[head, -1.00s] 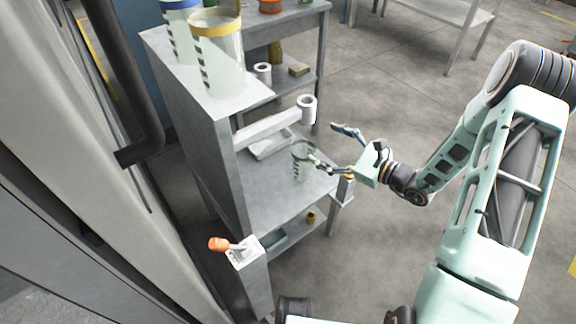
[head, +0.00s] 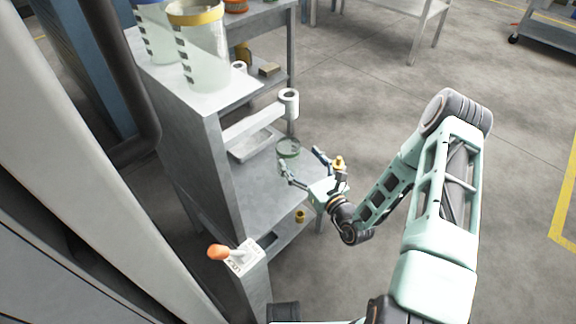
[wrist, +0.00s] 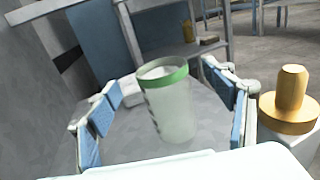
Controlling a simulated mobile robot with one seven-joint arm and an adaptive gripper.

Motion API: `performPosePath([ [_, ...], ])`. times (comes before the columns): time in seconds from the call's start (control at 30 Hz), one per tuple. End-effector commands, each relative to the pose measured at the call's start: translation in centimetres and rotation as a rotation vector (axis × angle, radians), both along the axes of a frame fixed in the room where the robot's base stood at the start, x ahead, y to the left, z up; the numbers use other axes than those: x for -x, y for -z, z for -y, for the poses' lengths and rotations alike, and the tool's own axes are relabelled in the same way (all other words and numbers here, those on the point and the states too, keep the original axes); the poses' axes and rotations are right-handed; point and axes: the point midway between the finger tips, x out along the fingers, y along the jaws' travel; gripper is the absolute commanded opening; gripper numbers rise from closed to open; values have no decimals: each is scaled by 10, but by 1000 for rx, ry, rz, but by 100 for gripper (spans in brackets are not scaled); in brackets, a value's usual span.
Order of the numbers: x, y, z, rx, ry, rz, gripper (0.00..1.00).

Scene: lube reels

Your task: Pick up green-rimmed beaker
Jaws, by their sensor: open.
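The green-rimmed beaker (wrist: 172,108) stands upright on the grey lower shelf (head: 262,200), a clear cup with dark marks on its side. In the head view the beaker (head: 288,149) shows mostly as its rim, just beyond my gripper's fingers. My gripper (head: 303,166) is open and empty, its fingers spread towards the beaker. In the wrist view the blue-padded fingers (wrist: 168,112) stand left and right of the beaker, with a gap on both sides. The beaker's lower part is partly hidden in the head view.
A yellow knob-topped part (wrist: 290,98) stands close to the right finger. A white roll (head: 289,99) on a bar and a tray (head: 254,143) lie behind the beaker. Large yellow-rimmed (head: 204,60) and blue-rimmed beakers stand on the top shelf. An orange-handled lever (head: 218,252) is at front left.

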Motion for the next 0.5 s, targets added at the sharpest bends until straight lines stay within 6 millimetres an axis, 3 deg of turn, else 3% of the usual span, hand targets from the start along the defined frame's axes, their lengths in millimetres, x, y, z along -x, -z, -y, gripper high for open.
performPosePath([
  [0.07,0,14,-1,-1,-2,0,75],
  [0.33,-21,9,-13,0,-3,4,75],
  [0.5,-46,9,-27,0,-4,6,75],
])
